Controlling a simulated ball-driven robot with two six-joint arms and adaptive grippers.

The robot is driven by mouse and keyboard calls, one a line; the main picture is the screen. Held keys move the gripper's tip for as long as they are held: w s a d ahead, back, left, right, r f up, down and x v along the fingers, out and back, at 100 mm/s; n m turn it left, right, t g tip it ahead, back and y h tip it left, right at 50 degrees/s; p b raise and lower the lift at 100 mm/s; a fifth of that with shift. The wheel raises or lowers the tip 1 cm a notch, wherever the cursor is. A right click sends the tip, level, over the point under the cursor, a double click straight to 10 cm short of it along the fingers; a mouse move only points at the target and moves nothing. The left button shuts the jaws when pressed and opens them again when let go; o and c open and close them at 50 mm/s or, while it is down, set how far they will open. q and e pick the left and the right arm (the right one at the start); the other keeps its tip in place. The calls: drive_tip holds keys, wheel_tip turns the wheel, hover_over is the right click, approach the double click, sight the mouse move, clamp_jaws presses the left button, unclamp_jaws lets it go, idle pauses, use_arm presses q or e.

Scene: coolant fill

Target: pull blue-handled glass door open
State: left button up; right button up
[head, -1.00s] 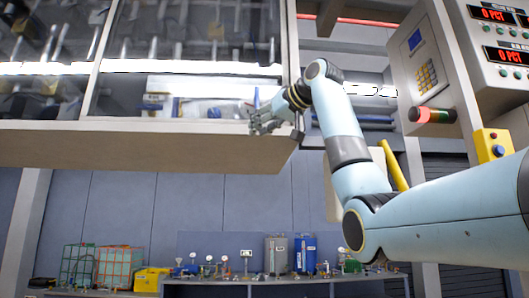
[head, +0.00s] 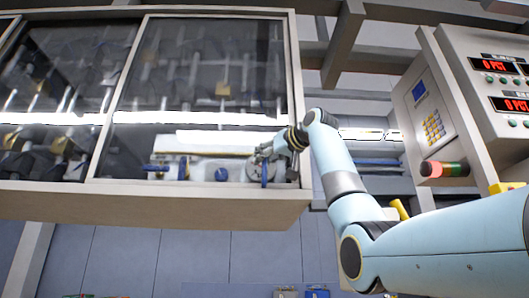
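The glass door (head: 200,72) is the right-hand pane of a pale-framed wall cabinet. It looks closed in its frame. A blue upright handle (head: 264,175) shows near the pane's lower right corner. My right gripper (head: 262,157) is at this corner, in front of the glass and right at the handle. The handle's lower part shows below the fingers. The fingers are small and blend with grey parts behind, so I cannot tell whether they are open or closed on it. My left gripper is not in view.
Behind the glass are a blue round part (head: 221,174) and a blue-handled fitting (head: 155,168). The cabinet's bottom ledge (head: 150,207) juts out below.

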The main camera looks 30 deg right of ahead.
drive_tip(key=shift+w, duration=0.1)
clamp_jaws()
drive_tip(key=shift+w+a+f, duration=0.1)
drive_tip(key=shift+w, duration=0.05)
idle(0.3)
